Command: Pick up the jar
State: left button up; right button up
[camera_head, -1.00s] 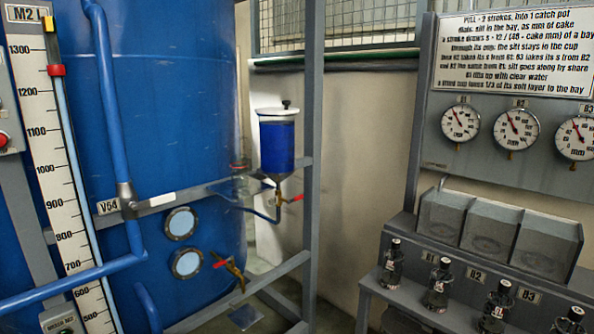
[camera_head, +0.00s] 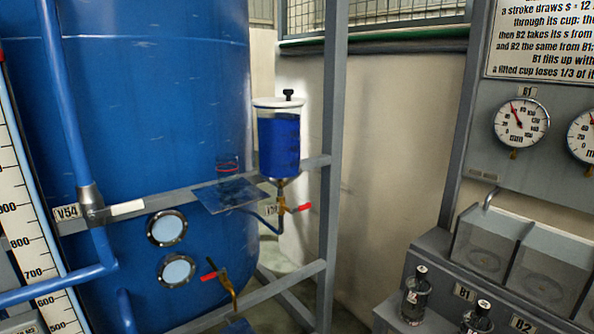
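A clear jar (camera_head: 278,148) filled with blue liquid, with a pale lid and black knob, stands upright on the grey frame beside the big blue tank. Below it are a brass valve with a red handle (camera_head: 298,209) and a thin blue pipe. Small dark capped bottles, one (camera_head: 415,296) whole and another (camera_head: 477,318) cut by the bottom edge, stand on the right-hand bench. I cannot tell which of these the task calls the jar. Neither of my grippers is in view.
The blue tank (camera_head: 150,110) and a grey upright post (camera_head: 331,130) stand close around the blue-filled jar. A lower red-handled valve (camera_head: 228,288) sticks out. Clear bins (camera_head: 488,240) and a gauge (camera_head: 521,124) are at right. Bare wall (camera_head: 395,150) lies between.

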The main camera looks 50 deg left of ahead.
aim_at(228, 168)
jog(key=u, duration=0.2)
jog(key=i, duration=0.85)
jog(key=u, duration=0.65)
